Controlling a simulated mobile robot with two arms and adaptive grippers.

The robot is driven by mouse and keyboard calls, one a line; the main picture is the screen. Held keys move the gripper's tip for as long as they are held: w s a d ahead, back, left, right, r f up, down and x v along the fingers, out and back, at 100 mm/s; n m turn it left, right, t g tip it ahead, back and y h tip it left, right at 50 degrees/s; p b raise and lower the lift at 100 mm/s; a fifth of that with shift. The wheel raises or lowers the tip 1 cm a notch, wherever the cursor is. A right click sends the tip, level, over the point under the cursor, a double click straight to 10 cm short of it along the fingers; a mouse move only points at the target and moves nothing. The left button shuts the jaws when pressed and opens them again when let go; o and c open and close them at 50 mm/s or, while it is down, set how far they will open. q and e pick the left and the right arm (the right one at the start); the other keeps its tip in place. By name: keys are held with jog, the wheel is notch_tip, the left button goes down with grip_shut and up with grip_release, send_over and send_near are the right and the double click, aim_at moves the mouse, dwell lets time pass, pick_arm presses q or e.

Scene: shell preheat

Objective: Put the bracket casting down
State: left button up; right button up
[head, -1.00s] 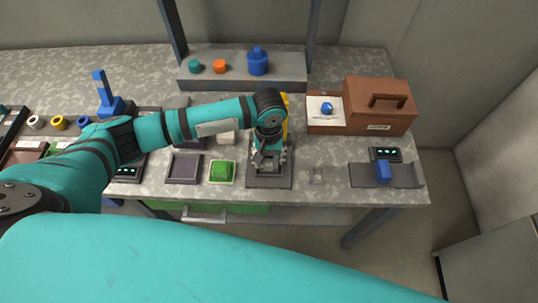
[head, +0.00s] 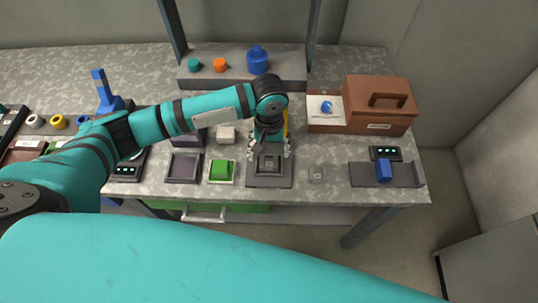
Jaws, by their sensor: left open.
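My left gripper (head: 269,151) is open over a dark grey plate (head: 270,182) at the table's front, its fingers spread apart. A small grey square piece (head: 269,164), perhaps the bracket casting, is on the plate, just below and in front of the fingers. It is too small to tell its shape well or whether the fingers touch it. My right gripper is not in view.

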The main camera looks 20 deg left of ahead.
aim_at(269, 161)
pick_arm(q)
notch_tip(269, 161, up, 9)
jog(key=shift+f+b, duration=0.2)
jog(key=shift+b, duration=0.15)
dwell(0.9)
